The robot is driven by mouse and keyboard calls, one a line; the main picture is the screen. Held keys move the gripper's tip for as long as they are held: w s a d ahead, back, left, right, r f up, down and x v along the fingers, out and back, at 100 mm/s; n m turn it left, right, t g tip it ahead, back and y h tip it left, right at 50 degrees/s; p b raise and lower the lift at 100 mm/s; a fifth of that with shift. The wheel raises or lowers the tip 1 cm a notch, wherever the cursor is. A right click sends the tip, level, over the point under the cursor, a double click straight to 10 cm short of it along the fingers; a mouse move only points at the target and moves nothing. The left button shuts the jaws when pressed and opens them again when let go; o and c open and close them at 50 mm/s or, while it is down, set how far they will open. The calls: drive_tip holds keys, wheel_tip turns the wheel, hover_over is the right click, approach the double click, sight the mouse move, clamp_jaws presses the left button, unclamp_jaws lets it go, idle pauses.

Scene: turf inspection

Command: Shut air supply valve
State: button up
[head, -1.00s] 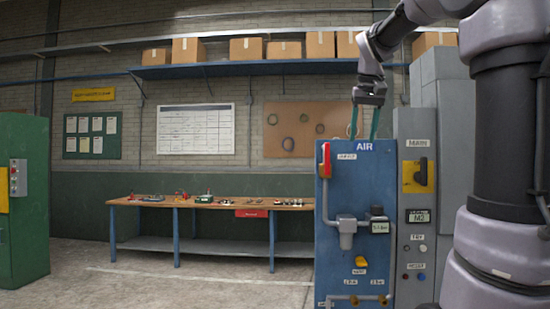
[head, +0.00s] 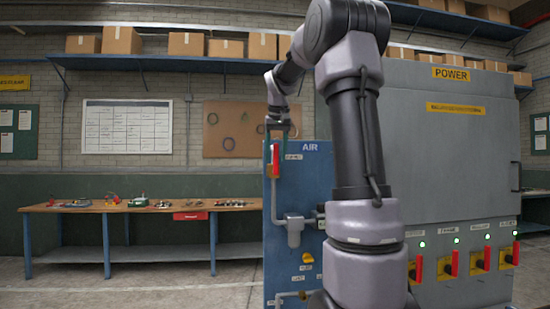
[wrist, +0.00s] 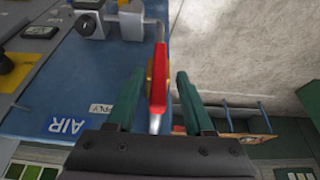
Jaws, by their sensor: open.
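The air supply valve's red handle (head: 275,160) stands upright at the top left of the blue AIR panel (head: 285,258). In the wrist view the red handle (wrist: 159,75) lies between the two teal fingers, with a gap on each side. My gripper (head: 277,146) points down over the handle and is open. It also shows in the wrist view (wrist: 158,82), with the AIR panel (wrist: 95,60) to the left. The SUPPLY label (wrist: 101,109) is beside the left finger. My arm hides the right part of the AIR panel in the head view.
A grey POWER cabinet (head: 450,140) with several red switches stands at the right. A grey filter unit (head: 294,228) sits on the panel below the handle. A workbench (head: 140,208) stands at the left. Floor in front of it is clear.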

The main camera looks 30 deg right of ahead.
drive_tip(key=shift+w+d+f, duration=0.1)
drive_tip(key=shift+w+f, duration=0.15)
drive_tip(key=shift+f, duration=0.35)
clamp_jaws()
idle(1.1)
